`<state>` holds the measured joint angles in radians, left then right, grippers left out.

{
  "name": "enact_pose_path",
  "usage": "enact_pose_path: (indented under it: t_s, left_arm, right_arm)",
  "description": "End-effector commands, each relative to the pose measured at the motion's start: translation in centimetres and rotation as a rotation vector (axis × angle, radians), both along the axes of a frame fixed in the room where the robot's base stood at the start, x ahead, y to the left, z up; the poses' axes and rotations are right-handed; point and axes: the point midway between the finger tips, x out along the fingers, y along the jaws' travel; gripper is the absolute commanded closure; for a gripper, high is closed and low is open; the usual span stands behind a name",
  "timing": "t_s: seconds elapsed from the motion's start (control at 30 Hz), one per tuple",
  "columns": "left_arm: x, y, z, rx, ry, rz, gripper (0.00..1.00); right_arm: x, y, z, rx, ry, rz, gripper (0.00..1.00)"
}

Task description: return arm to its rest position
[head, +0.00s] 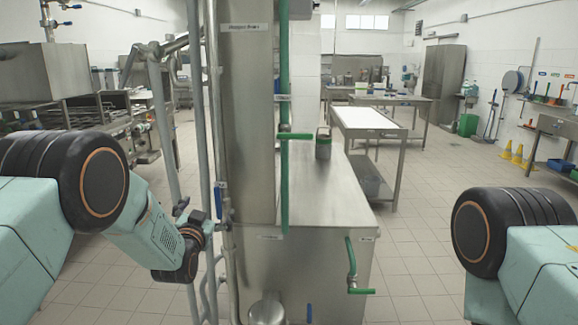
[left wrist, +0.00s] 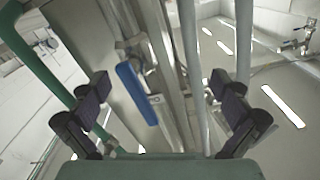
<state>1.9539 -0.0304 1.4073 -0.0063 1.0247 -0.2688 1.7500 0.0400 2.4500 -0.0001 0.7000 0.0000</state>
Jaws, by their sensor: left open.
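My left arm comes in from the left in the head view and bends down to its wrist, beside the pipes of the steel machine (head: 335,285). My left gripper (head: 197,217) shows small and partly hidden there. In the left wrist view its two dark fingers (left wrist: 160,105) are spread apart with nothing held between them. A blue handle (left wrist: 137,92) shows beyond the fingers, apart from them; it also shows on the pipes in the head view (head: 218,200). Of my right arm only a link shows at the right edge of the head view; its gripper is out of view.
Green pipes and handles (head: 352,268) stand out from the machine's front. A grey and green canister (head: 323,143) stands on its top. A steel table (head: 372,123) is behind. The tiled floor (head: 415,255) right of the machine is clear.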

Motion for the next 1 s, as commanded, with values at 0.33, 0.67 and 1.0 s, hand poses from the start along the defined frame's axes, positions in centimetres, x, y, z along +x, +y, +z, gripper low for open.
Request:
enact_pose_path:
  t_s: [0.33, 0.67, 1.0]
  left_arm:
    - [0.0, 0.2, -0.4, -0.131, 0.004, 0.0, 0.0]
    - [0.0, 0.2, -0.4, -0.134, 0.005, 0.0, 0.0]
    - [-0.9, 0.4, -3.5, -0.134, 0.045, 0.007, 0.0]
  right_arm:
    - [0.0, 0.0, 0.4, 0.0, 0.0, 0.0, 0.63]
    - [0.0, 0.0, 0.4, 0.0, 0.0, 0.0, 0.63]
    - [-0.2, -0.1, 0.0, -0.005, 0.01, -0.013, 0.63]
